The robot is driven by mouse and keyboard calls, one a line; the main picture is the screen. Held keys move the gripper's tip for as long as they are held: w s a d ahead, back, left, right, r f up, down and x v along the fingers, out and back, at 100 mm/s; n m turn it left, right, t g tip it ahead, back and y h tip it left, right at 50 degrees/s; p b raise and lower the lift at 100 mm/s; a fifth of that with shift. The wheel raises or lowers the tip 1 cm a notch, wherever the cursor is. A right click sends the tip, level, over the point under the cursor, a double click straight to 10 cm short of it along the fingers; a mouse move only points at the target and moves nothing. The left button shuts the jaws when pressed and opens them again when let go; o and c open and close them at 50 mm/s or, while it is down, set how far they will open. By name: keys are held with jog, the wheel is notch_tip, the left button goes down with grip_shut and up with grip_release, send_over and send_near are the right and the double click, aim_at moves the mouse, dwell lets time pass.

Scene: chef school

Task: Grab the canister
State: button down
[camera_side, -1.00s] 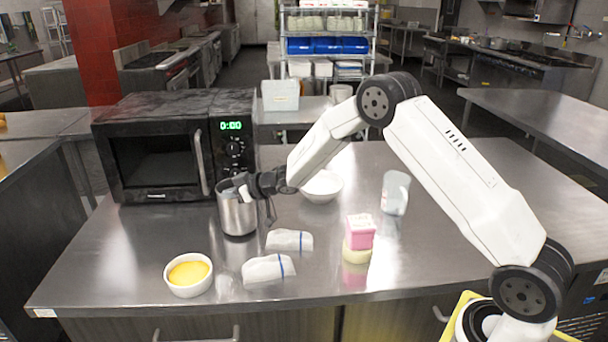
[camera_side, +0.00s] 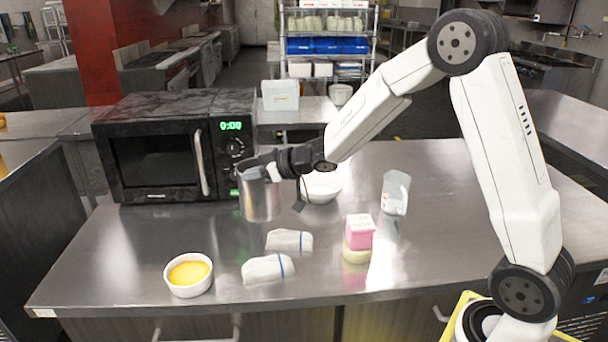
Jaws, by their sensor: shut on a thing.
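The canister (camera_side: 259,200) is a shiny metal cylinder with an open top, in front of the microwave's right side. My gripper (camera_side: 262,171) is shut on the canister at its upper rim, reaching in from the right. The canister is upright and appears held a little above the table. The far finger is partly hidden at the rim.
A black microwave (camera_side: 175,147) stands close behind and left. A white bowl (camera_side: 322,188) is just right of the canister. A clear measuring cup (camera_side: 395,192), a stacked pink block (camera_side: 359,232), two white cloth-like pieces (camera_side: 268,268) and a ramekin with yellow filling (camera_side: 188,274) are on the steel table (camera_side: 130,255).

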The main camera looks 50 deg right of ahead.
jog(key=shift+s+r, duration=0.45)
jog(key=shift+s, duration=0.45)
jog(key=shift+s+r, duration=0.4)
jog(key=shift+s, duration=0.45)
